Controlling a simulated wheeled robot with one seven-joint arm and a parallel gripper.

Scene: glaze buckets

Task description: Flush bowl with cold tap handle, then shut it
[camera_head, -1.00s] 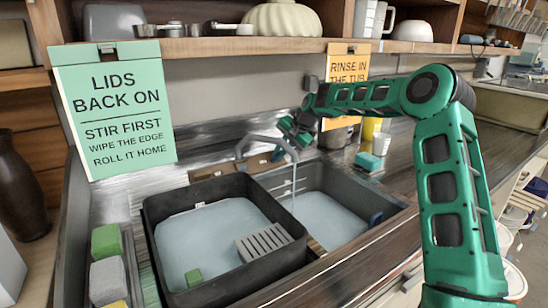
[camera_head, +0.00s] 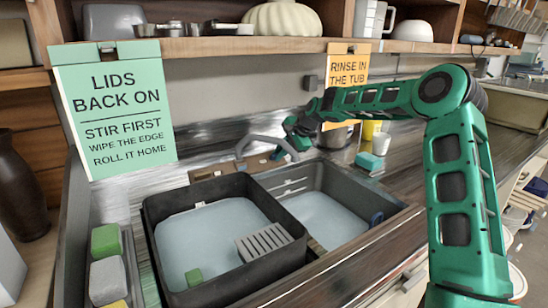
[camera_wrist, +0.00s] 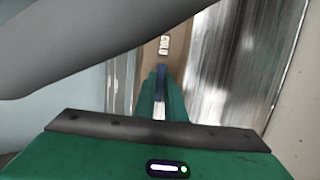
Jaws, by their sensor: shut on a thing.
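The cold tap handle shows as a narrow blue lever (camera_wrist: 160,82) in the wrist view. My gripper (camera_wrist: 160,105) is shut on it, with green fingers on both sides. In the head view my gripper (camera_head: 294,143) is at the tap, behind the right basin. The grey curved spout (camera_head: 262,141) arches beside it, and no water stream shows from it. The spout (camera_wrist: 70,45) also crosses the upper left of the wrist view. The right basin (camera_head: 350,185) holds pale water (camera_head: 325,218) below its rim, with its slotted back wall exposed. The handle is mostly hidden in the head view.
A black tub (camera_head: 165,270) with water, a grey grate (camera_head: 265,243) and a green block stands in the left basin. Sponges (camera_head: 106,240) lie at far left. A teal block (camera_head: 370,161) and yellow cup are right of the tap. A shelf (camera_head: 230,47) runs above.

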